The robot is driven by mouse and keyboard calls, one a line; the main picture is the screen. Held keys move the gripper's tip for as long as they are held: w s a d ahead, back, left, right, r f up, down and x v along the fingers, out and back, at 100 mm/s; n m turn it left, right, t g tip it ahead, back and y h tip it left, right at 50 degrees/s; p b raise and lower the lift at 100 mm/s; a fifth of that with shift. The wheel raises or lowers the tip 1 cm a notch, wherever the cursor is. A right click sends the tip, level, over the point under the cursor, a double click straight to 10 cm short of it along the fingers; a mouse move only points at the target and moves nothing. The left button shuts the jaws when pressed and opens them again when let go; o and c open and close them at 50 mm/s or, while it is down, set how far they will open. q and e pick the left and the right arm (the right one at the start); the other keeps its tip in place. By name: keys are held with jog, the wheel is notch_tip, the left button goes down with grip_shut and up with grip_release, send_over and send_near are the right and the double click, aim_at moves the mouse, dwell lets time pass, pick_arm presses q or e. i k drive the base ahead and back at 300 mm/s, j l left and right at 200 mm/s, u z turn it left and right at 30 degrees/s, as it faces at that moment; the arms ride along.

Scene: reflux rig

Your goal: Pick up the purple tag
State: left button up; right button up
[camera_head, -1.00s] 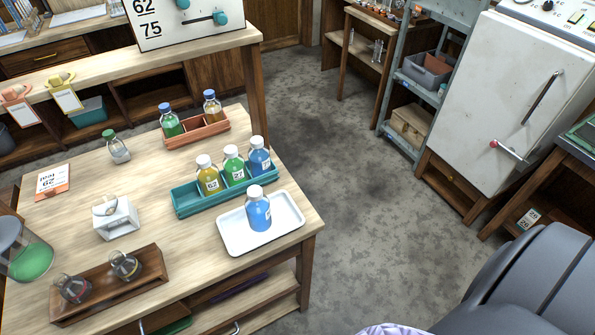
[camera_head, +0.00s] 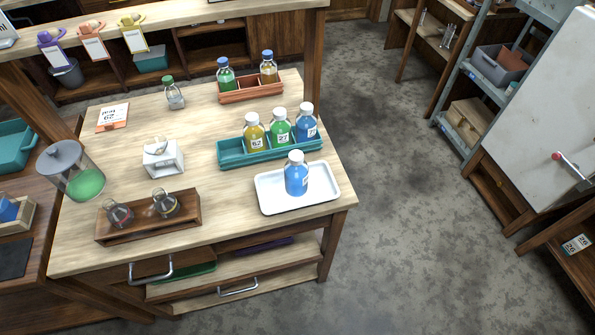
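The purple tag (camera_head: 59,54) hangs at the far left of the back shelf's front edge, with a purple top part and a white card below. An orange tag (camera_head: 95,43) and a yellow tag (camera_head: 134,37) hang to its right in the same row. Neither of my grippers shows in the head view.
A wooden table (camera_head: 215,235) stands between me and the shelf. It holds a teal rack (camera_head: 232,155) of bottles, a white tray (camera_head: 270,205) with a blue bottle, and a glass jar (camera_head: 75,175). A grey bin (camera_head: 67,73) sits below the tags. Grey floor (camera_head: 410,220) is clear at right.

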aim_at(51, 50)
jog(key=u, duration=1.3)
